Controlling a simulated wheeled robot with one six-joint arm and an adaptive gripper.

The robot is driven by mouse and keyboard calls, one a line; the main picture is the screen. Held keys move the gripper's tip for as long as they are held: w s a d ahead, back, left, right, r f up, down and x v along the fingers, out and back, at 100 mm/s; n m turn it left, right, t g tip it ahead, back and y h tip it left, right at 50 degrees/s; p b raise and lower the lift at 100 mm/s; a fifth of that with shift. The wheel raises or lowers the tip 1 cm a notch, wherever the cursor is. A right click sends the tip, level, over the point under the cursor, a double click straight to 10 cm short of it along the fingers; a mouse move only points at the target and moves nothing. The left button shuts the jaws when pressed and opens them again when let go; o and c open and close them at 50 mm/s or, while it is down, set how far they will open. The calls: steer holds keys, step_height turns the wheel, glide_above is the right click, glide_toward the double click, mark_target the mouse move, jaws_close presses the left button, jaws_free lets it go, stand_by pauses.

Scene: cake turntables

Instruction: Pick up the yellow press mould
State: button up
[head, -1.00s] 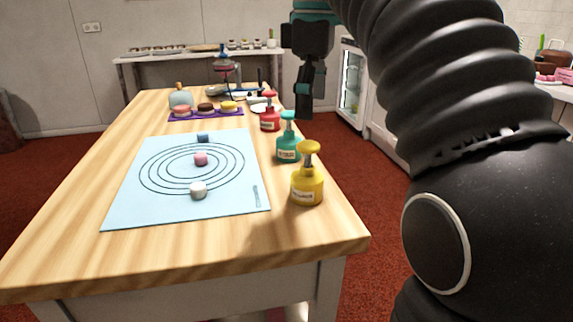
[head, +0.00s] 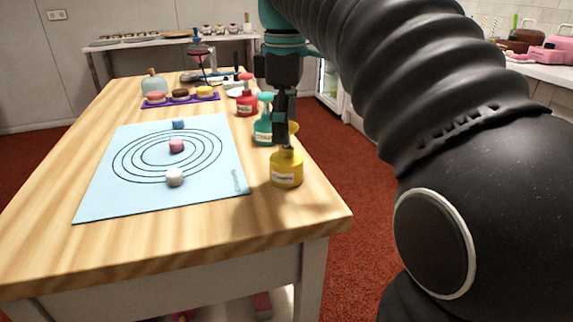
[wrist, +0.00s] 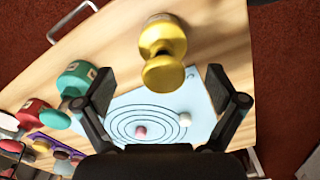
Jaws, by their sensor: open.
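The yellow press mould (head: 286,172) stands upright near the table's right edge, beside the blue mat. Its knob is partly hidden behind my gripper in the head view. In the wrist view the yellow mould (wrist: 161,45) lies ahead of my gripper, roughly centred between the fingers and beyond their tips. My gripper (head: 284,133) points down over the mould's top in the head view. In the wrist view my gripper (wrist: 160,88) is open and empty, with its two fingers spread apart.
The teal press mould (head: 263,128) stands close behind the yellow one, and the red one (head: 247,104) stands farther back. The blue mat (head: 105,200) with rings holds several small cakes. A purple tray (head: 212,99) with treats lies beyond. The front of the table is clear.

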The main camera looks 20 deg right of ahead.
mark_target(285, 148)
steer(key=shift+s+f+b, duration=0.2)
steer(key=shift+f+b, duration=0.2)
steer(key=shift+f, duration=1.9)
steer(key=c, duration=1.4)
